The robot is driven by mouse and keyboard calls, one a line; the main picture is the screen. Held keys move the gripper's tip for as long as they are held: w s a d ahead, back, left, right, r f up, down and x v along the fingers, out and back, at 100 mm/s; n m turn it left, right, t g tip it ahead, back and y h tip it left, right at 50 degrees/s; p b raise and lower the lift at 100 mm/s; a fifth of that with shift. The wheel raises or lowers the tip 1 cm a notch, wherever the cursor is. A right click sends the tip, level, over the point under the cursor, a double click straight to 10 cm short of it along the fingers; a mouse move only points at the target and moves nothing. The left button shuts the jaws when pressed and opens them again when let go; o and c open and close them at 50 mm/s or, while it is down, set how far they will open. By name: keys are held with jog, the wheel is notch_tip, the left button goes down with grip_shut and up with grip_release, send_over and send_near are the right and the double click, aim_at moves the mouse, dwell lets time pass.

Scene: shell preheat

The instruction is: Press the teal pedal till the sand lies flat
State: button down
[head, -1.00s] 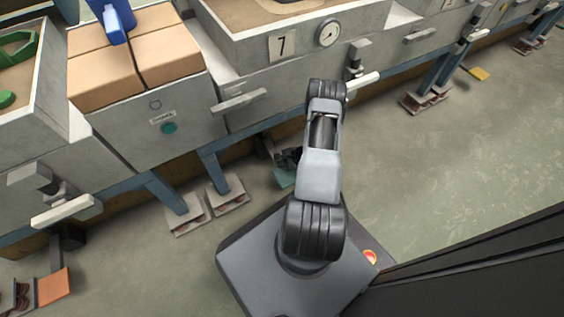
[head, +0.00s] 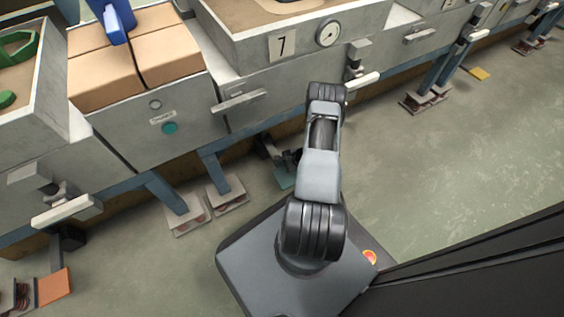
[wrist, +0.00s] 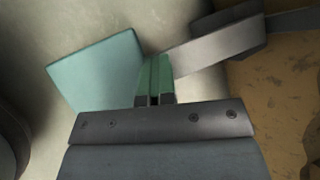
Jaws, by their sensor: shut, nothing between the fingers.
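The teal pedal (head: 285,177) is low at the floor under the station marked 7, partly hidden by my arm in the head view. In the wrist view the flat teal plate (wrist: 98,72) lies to the left of my fingers, and a grey lever (wrist: 215,48) runs off to the upper right. My gripper (wrist: 154,75) is shut and empty, its green fingers over or beside the pedal's edge; I cannot tell whether they touch it. Sand (head: 262,8) shows at the top of the station 7 box, cut off by the frame, so its full surface is hidden.
A gauge (head: 328,33) and a number plate (head: 282,46) are on the box front. A handle (head: 240,101) sticks out below them. Bench feet (head: 227,194) stand left of the pedal. An orange pedal (head: 54,286) is at lower left.

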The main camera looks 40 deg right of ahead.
jog(key=shift+s+f, duration=0.25)
jog(key=shift+f, duration=0.35)
dwell(0.3)
jog(key=shift+a+r, duration=0.1)
jog(key=shift+w+r+p, duration=0.1)
jog(key=shift+r+p, duration=1.65)
jog(key=shift+r, duration=0.65)
jog(key=shift+w+r+p, duration=0.1)
jog(key=shift+r+p, duration=0.2)
jog(key=shift+r, duration=0.2)
jog(key=shift+r, duration=0.2)
jog(key=shift+w+r+p, duration=0.2)
jog(key=shift+r+p, duration=1.4)
jog(key=shift+r, duration=0.75)
